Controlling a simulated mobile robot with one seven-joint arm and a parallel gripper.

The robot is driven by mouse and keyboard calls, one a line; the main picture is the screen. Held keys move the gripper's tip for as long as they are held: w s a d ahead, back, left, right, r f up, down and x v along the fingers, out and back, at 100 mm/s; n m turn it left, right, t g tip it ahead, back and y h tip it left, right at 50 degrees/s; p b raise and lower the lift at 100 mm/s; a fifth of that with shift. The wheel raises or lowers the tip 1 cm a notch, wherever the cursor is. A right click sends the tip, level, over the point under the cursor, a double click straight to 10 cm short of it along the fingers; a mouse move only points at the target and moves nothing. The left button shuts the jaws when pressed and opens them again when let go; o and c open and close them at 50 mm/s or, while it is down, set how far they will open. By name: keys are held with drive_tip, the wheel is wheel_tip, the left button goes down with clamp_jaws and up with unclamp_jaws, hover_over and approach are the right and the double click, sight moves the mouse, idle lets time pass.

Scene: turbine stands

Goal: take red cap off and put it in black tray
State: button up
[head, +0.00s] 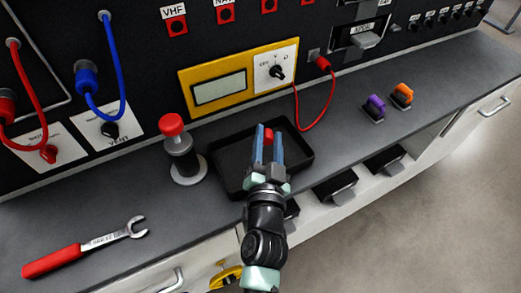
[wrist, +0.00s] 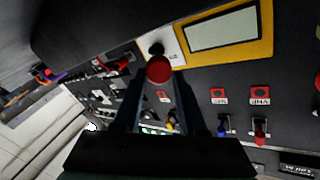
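My gripper (head: 268,132) is over the black tray (head: 222,177), with its blue fingers pointing toward the panel. Between the fingertips is a small red round piece that looks like the red cap (head: 268,136). It also shows in the wrist view (wrist: 159,70) as a red disc at the finger ends, with the fingers close on both sides. The piece appears to be held above the tray; its exact height is hard to tell. The tray lies on the grey bench, and its visible floor looks empty. My gripper and arm hide part of it.
A red-topped dark post (head: 178,145) on a white base stands just left of the tray. A red-handled wrench (head: 85,247) lies at the front left. Purple (head: 375,107) and orange (head: 402,95) pieces sit to the right. A red cable (head: 333,92) hangs from the panel behind.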

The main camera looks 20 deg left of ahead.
drive_tip(key=o, duration=0.3)
drive_tip(key=shift+o, duration=0.2)
drive_tip(key=b+v, duration=0.1)
drive_tip(key=v, duration=1.2)
drive_tip(key=shift+b, duration=0.3)
